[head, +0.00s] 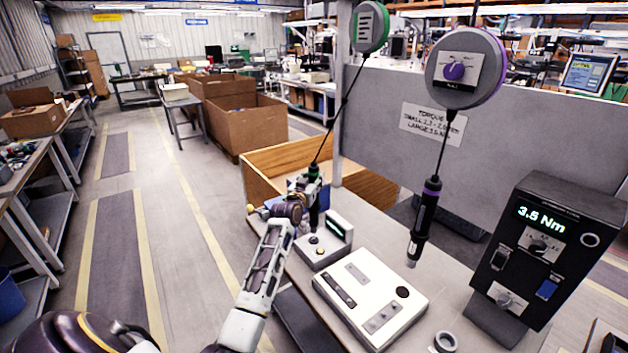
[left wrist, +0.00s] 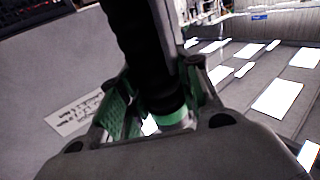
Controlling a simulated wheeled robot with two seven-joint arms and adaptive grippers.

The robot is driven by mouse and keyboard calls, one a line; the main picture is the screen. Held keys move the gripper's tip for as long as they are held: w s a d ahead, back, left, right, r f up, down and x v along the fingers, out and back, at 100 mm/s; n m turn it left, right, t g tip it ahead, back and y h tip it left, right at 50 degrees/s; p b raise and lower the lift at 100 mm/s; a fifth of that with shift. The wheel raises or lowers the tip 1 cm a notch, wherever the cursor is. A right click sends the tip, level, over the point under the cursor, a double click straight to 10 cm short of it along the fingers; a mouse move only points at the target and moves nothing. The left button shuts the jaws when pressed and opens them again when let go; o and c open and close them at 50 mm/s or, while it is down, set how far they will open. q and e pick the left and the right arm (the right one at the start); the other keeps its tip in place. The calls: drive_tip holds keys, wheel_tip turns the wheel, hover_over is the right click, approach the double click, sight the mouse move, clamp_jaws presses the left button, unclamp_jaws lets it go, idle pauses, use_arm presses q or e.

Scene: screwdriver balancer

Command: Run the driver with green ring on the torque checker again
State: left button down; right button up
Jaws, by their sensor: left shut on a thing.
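The driver with green ring (head: 314,213) hangs on a cord from the balancer with the green face (head: 369,27). My left gripper (head: 309,184) is shut around it; in the left wrist view the dark body (left wrist: 145,60) and its green ring (left wrist: 170,115) show between the fingers. The driver stands near upright over the torque checker (head: 322,244), a small grey box with a lit display. I cannot tell if its tip touches the checker. A second driver with purple ring (head: 425,221) hangs free at the right from its own balancer (head: 466,68). My right gripper is not in view.
A white panel box (head: 371,296) lies on the bench in front of the checker. A black controller (head: 545,250) reads 3.5 Nm at the right. A ring-shaped part (head: 445,342) lies at the front edge. A grey panel with a torque sign (head: 433,122) stands behind.

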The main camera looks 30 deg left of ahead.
use_arm(q)
drive_tip(key=shift+f, duration=0.2)
drive_tip(key=shift+a+f+b, duration=0.1)
drive_tip(key=shift+f+b, duration=0.3)
drive_tip(key=shift+f, duration=0.65)
idle(0.4)
drive_tip(key=shift+f+b, duration=0.35)
drive_tip(key=shift+f, duration=0.15)
idle(0.5)
drive_tip(key=shift+f, duration=0.2)
idle(0.9)
drive_tip(key=shift+f, duration=0.2)
idle(0.8)
drive_tip(key=shift+f+b, duration=0.2)
drive_tip(key=shift+b, duration=0.1)
idle(0.5)
drive_tip(key=shift+r, duration=0.1)
